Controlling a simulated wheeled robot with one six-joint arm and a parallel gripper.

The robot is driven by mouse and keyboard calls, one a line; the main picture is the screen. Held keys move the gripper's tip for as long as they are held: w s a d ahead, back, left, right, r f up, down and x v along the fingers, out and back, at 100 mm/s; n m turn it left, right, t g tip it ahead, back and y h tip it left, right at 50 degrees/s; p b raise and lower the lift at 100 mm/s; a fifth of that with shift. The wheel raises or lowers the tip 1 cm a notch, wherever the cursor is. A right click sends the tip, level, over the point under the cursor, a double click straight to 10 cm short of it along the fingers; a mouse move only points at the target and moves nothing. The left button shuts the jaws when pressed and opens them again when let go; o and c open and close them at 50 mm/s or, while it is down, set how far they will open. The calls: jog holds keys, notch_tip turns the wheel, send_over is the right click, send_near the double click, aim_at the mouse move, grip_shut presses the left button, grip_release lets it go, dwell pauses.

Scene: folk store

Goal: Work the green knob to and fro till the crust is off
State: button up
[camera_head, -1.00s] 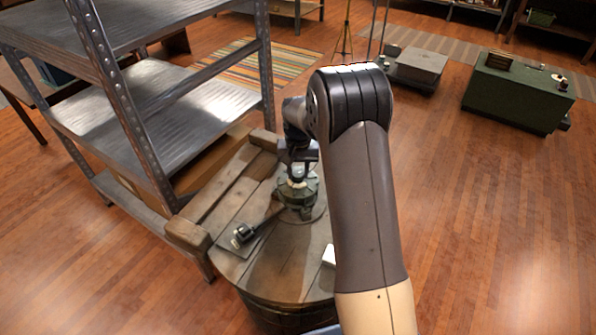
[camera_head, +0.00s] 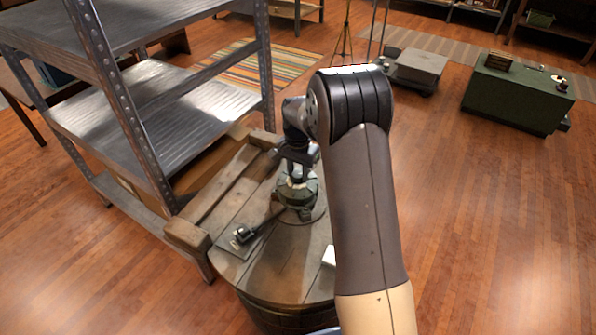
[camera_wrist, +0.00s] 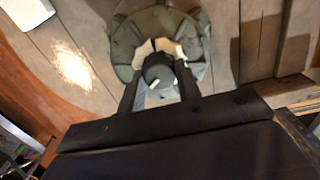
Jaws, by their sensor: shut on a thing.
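The dark green knob (camera_wrist: 159,71) sits at the centre of a round, lobed green fitting (camera_wrist: 125,45) in the wrist view. It has a small white mark on it. A pale cream ring shows around the knob; I cannot tell whether this is the crust. My gripper (camera_wrist: 160,88) has one finger on each side of the knob and is shut on it. In the head view the green fitting (camera_head: 297,193) stands on the round wooden barrel top (camera_head: 285,268), with my gripper (camera_head: 297,172) above it; the knob is hidden there.
A dark long-handled thing (camera_head: 243,235) lies on the barrel top to the left of the fitting. A small white block (camera_head: 329,255) lies near my arm. A metal shelf (camera_head: 150,115) and a wooden crate (camera_head: 205,205) stand close on the left.

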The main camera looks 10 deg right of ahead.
aim_at(298, 174)
jog(key=o, duration=1)
jog(key=shift+r, duration=0.1)
notch_tip(298, 174, up, 11)
jog(key=shift+f, duration=0.2)
